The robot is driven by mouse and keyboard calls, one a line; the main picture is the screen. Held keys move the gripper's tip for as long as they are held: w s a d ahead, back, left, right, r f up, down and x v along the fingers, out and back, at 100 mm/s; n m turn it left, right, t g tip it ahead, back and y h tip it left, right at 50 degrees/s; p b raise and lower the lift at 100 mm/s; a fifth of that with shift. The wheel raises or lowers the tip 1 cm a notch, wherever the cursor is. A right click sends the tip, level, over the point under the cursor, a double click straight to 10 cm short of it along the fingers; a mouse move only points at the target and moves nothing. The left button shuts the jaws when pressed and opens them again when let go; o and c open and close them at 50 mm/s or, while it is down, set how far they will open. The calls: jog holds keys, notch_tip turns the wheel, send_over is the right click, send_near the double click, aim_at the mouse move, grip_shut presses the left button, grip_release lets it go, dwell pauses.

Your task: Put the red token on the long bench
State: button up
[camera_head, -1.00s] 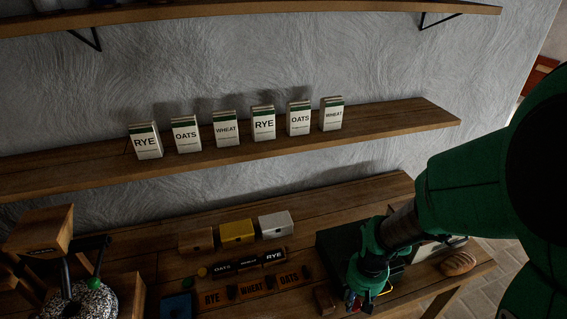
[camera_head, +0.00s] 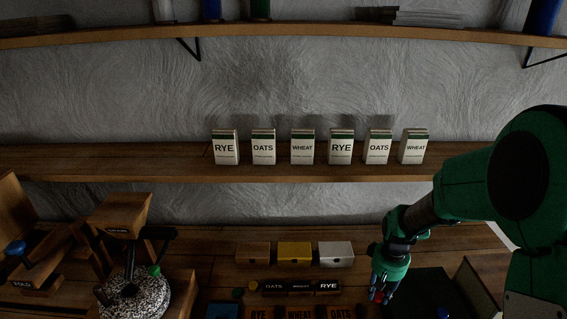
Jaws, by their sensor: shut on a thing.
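My gripper (camera_head: 381,291) is at the lower right, pointing down over the long bench. It is shut on the red token (camera_head: 378,296), of which only a small red patch shows between the fingertips. The long bench (camera_head: 210,268) is the dark wooden top along the bottom of the view, below the wall shelf. The gripper is to the left of a dark open case and right of a row of dark labelled blocks. I cannot tell how high it is above the bench top.
Brown, yellow (camera_head: 294,254) and white (camera_head: 336,254) boxes stand on the bench. Labelled blocks (camera_head: 301,287) lie before them. A stone mill (camera_head: 135,298) with a wooden hopper stands left. The dark case (camera_head: 425,286) is right. Several grain cartons (camera_head: 302,147) line the shelf.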

jog(key=w+a+f+b, duration=0.1)
jog(key=w+a+f, duration=0.1)
jog(key=w+a, duration=0.3)
jog(key=w+a+f+m+b, duration=0.1)
jog(key=w+a, duration=0.3)
jog(key=w, duration=0.8)
jog(key=shift+a+f, duration=0.35)
jog(key=shift+f, duration=0.35)
jog(key=shift+d, duration=0.1)
jog(key=shift+n, duration=0.8)
jog(key=s+d+r+p, duration=0.1)
jog(key=s+d, duration=0.4)
jog(key=s, duration=0.1)
jog(key=s+d+r+p, duration=0.2)
jog(key=s+d, duration=0.4)
jog(key=s, duration=0.1)
jog(key=s+d+r+p, duration=0.1)
jog(key=s+d+r, duration=0.1)
jog(key=s+d, duration=0.4)
jog(key=shift+s+r, duration=0.25)
jog(key=shift+s, duration=0.3)
jog(key=s+d+r+n+p, duration=0.1)
jog(key=s+d+p, duration=0.1)
jog(key=s, duration=0.8)
jog(key=shift+d, duration=0.5)
jog(key=shift+w, duration=0.15)
send_over(424, 298)
jog(key=shift+a+f, duration=0.1)
jog(key=shift+f, duration=0.55)
